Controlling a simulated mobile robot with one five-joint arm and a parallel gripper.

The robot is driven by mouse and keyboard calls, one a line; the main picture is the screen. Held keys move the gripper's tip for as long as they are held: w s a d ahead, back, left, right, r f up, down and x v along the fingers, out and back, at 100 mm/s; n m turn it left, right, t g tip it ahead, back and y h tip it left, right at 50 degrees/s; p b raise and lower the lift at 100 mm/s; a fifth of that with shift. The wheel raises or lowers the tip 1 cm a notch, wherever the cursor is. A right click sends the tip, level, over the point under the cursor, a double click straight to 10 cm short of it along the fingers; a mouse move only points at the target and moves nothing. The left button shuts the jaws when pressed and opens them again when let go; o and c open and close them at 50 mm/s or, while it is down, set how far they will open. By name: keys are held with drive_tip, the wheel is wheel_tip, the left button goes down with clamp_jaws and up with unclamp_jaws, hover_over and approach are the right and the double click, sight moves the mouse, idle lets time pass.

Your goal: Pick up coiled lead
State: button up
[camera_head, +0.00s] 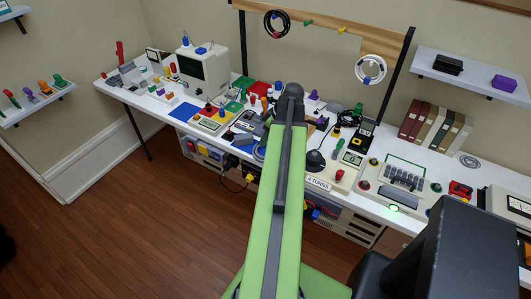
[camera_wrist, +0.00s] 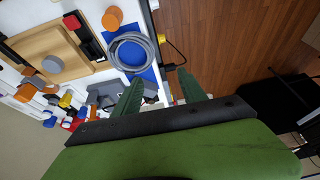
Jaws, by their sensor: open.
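A grey coiled lead (camera_wrist: 131,37) lies flat on a blue mat (camera_wrist: 130,55) near the bench edge in the wrist view. A coil, seemingly the same one, shows partly beside my arm in the head view (camera_head: 259,153). My gripper (camera_wrist: 160,82) has its two green fingers apart with nothing between them. The coil is beyond the fingertips and a little left of the gap, apart from them. In the head view my arm reaches over the bench and hides the fingertips. A black coil (camera_head: 267,24) and a white coil (camera_head: 382,70) hang on the rail behind.
An orange knob-like piece (camera_wrist: 112,18) stands close beside the coil, and a wooden tray (camera_wrist: 48,50) lies farther left. A dark cable (camera_wrist: 175,60) with a yellow part hangs past the bench edge. The white bench (camera_head: 150,97) is crowded with devices; the floor (camera_head: 120,220) in front is clear.

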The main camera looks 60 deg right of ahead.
drive_tip(key=s+d, duration=0.2)
drive_tip(key=s, duration=0.1)
drive_tip(key=b, duration=1.1)
hover_over(261, 157)
drive_tip(key=s, duration=0.2)
drive_tip(key=f, duration=1.1)
drive_tip(key=shift+s+d+f, duration=0.1)
drive_tip(key=shift+s+d, duration=0.05)
drive_tip(key=shift+s, duration=0.05)
drive_tip(key=shift+w+f+b, duration=0.1)
drive_tip(key=shift+w+b, duration=0.05)
drive_tip(key=shift+b, duration=0.15)
drive_tip(key=b+x, duration=0.4)
drive_tip(key=x, duration=0.1)
drive_tip(key=shift+f+b, duration=0.1)
drive_tip(key=shift+b, duration=0.3)
drive_tip(key=shift+w+r, duration=0.1)
drive_tip(key=shift+r, duration=0.1)
drive_tip(key=shift+c, duration=0.3)
clamp_jaws()
